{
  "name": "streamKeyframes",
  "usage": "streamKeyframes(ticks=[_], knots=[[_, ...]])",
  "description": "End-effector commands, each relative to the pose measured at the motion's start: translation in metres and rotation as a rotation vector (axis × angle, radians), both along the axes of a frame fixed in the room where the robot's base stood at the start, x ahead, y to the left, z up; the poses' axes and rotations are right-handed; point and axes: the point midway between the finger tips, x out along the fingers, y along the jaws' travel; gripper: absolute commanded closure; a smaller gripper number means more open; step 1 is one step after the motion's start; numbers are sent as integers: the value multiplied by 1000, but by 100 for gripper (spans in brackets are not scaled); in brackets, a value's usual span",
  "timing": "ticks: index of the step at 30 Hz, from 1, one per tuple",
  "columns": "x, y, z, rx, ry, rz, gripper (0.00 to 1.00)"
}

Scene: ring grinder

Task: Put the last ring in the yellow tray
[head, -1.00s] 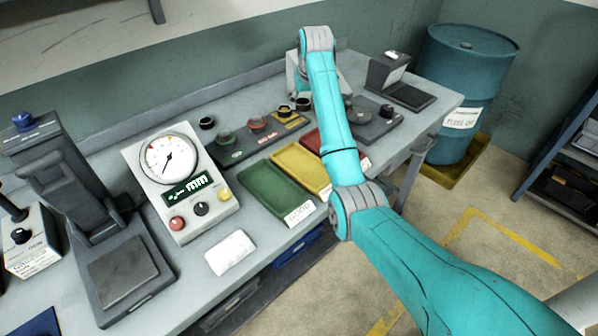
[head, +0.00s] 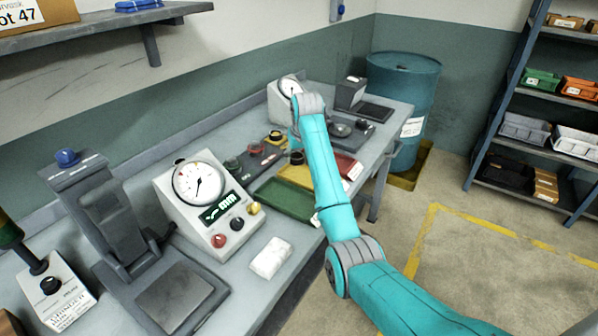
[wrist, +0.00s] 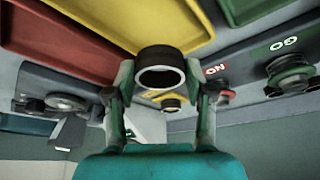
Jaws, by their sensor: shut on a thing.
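My gripper (wrist: 160,90) is shut on a dark ring (wrist: 159,57) with a bright inner rim, one finger on each side. The held ring also shows below the wrist in the head view (head: 297,157); the fingers there are mostly hidden. The yellow tray (wrist: 168,22) lies beyond the ring in the wrist view, and the ring overlaps its edge in the picture. In the head view the yellow tray (head: 293,174) is partly covered by my arm. I see no ring in its visible part. The ring's height above the bench is unclear.
The green tray (head: 285,202) and red tray (head: 347,166) flank the yellow one. The gauge box (head: 205,200) and a white block (head: 271,258) stand nearer on the bench.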

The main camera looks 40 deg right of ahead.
Motion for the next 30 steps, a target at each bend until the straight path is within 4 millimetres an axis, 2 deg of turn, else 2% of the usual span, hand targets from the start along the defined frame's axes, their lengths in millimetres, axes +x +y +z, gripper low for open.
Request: streamKeyframes(ticks=[8,15,26,27,28,30], knots=[[0,0,-22,0,1,0,86],[0,0,-49,0,0,0,86],[0,0,-52,0,-1,0,86],[0,0,-52,0,0,0,39],[0,0,-52,0,0,0,36],[0,0,-52,0,0,0,36]])
